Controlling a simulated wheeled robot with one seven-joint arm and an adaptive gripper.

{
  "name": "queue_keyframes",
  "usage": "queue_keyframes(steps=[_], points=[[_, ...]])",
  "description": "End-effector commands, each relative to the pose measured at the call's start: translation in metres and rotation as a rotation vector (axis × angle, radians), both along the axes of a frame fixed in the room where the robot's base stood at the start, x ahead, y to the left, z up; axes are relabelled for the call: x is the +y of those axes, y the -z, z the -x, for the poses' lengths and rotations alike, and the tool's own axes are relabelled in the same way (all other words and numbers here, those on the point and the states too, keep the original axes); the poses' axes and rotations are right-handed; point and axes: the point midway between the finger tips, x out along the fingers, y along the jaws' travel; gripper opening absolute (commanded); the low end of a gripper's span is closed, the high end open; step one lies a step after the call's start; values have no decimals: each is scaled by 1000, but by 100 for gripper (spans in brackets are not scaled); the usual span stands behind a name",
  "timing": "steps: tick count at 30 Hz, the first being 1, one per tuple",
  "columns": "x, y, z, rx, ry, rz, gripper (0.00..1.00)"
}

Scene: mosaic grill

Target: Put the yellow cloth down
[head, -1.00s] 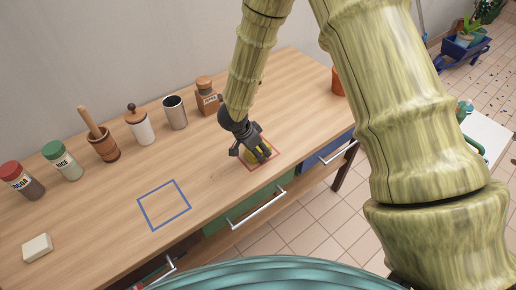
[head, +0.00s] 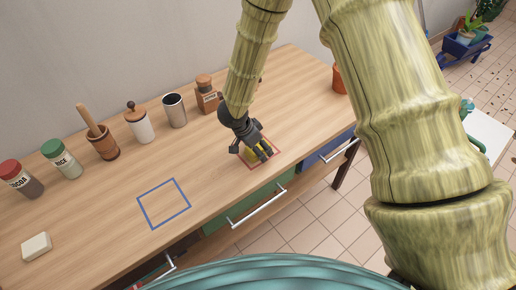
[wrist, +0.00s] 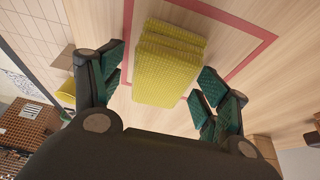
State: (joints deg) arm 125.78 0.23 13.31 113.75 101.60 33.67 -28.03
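The yellow cloth (wrist: 168,65) is a folded, ribbed stack lying on the wooden counter. In the wrist view it sits inside the red square outline (wrist: 243,70). My gripper (wrist: 163,75) is open around the cloth, with a dark green-padded finger on each side and a gap between each finger and the cloth. In the head view my gripper (head: 254,150) is low over the red square (head: 274,151) and hides most of the cloth (head: 249,154).
A blue square outline (head: 143,210) lies empty to the left on the counter. A white block (head: 36,246) is at the front left. Jars, a mortar (head: 103,146), a metal cup (head: 174,110) and a grinder (head: 208,98) line the wall. A terracotta pot (head: 339,80) stands at the right end.

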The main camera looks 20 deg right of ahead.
Motion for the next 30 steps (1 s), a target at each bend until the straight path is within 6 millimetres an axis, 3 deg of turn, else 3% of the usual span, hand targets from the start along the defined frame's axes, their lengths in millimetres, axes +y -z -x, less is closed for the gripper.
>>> queue_keyframes(steps=[16, 22, 30], points=[[35, -89, 11, -4, 0, -3, 74], [42, -106, 14, -2, 0, -2, 74], [43, -110, 15, -1, -1, -2, 74]])
